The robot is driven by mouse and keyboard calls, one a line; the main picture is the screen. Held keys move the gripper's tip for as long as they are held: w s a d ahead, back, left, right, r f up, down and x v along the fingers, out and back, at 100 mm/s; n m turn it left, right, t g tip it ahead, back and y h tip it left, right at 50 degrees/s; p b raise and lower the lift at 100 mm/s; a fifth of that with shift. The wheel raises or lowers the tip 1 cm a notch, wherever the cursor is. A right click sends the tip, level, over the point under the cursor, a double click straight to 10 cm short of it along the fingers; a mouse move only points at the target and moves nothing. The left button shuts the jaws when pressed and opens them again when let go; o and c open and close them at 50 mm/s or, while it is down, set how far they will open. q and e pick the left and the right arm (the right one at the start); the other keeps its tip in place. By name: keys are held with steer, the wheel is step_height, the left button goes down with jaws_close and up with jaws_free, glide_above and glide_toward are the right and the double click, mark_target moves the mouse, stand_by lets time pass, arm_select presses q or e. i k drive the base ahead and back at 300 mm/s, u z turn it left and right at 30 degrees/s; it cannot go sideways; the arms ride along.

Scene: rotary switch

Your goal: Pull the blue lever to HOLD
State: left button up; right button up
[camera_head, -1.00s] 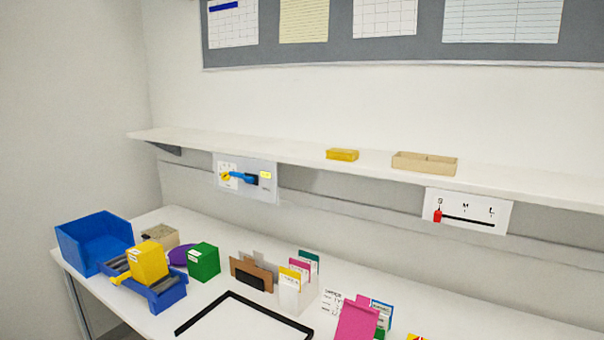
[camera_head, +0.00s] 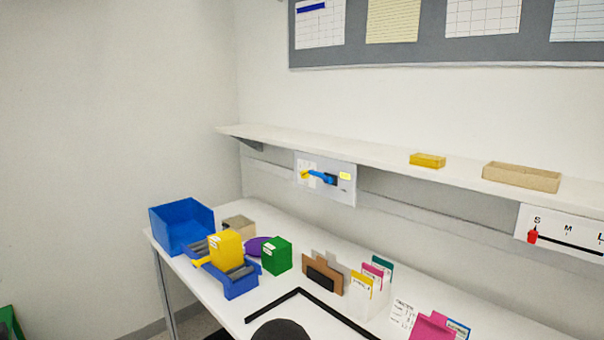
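Neither of my grippers shows. A dark rounded shape at the bottom edge may be part of me.
The white shelf (camera_head: 390,172) overhangs the table and carries a yellow box (camera_head: 428,160) and a beige tray (camera_head: 521,170). Another panel with a red slider (camera_head: 532,236) hangs at right. Below stand a blue bin (camera_head: 181,228), a green box (camera_head: 277,255) and file holders.

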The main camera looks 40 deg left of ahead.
mark_target(322, 177)
steer(key=u, duration=0.2)
steer(key=k, duration=1.1)
steer(key=u, duration=1.35)
steer(key=i, duration=1)
steer(key=z, duration=0.05)
